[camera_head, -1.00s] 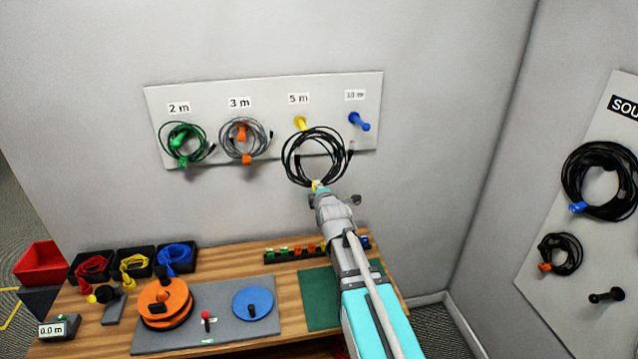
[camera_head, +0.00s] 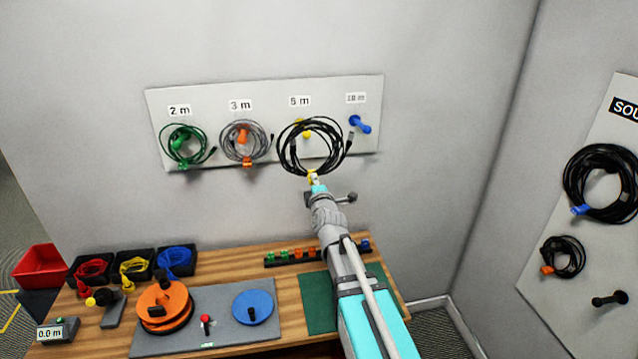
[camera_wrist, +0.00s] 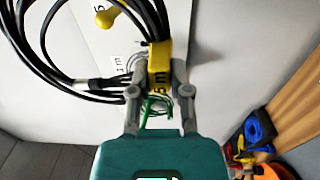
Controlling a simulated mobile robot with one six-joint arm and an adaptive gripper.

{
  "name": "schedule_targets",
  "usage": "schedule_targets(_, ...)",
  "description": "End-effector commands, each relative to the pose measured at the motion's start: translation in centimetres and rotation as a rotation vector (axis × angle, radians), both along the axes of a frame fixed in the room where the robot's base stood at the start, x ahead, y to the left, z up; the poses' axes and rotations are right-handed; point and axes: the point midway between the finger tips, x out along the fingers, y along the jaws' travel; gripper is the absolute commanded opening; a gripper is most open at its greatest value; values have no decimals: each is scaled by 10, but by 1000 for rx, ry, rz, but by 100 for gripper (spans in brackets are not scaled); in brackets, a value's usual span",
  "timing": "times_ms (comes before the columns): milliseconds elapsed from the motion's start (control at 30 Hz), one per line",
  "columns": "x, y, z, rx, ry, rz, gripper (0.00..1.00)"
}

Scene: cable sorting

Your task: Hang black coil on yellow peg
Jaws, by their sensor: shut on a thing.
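The black coil (camera_head: 283,150) is a loop of black cable held up in front of the white peg board. The yellow peg (camera_head: 305,134) under the "5 m" label shows through the coil's opening in the head view. It also shows in the wrist view (camera_wrist: 106,17). My gripper (camera_head: 314,178) is shut on the yellow tag (camera_wrist: 159,66) at the bottom of the coil. In the wrist view my gripper (camera_wrist: 158,92) has a finger on each side of that tag. I cannot tell whether the coil is around the peg in depth or still in front of it.
A green coil (camera_head: 169,149) and a grey coil (camera_head: 226,143) hang to the left on the white board (camera_head: 215,96). A bare blue peg (camera_head: 360,124) is to the right. Below, the wooden bench (camera_head: 232,274) holds bins, an orange reel (camera_head: 152,299) and a blue disc (camera_head: 262,300).

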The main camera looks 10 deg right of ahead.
Motion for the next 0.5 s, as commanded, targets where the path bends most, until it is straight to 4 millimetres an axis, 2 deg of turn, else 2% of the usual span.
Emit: schedule_targets(500, 22, -1, -3, 0, 0, -1, 0)
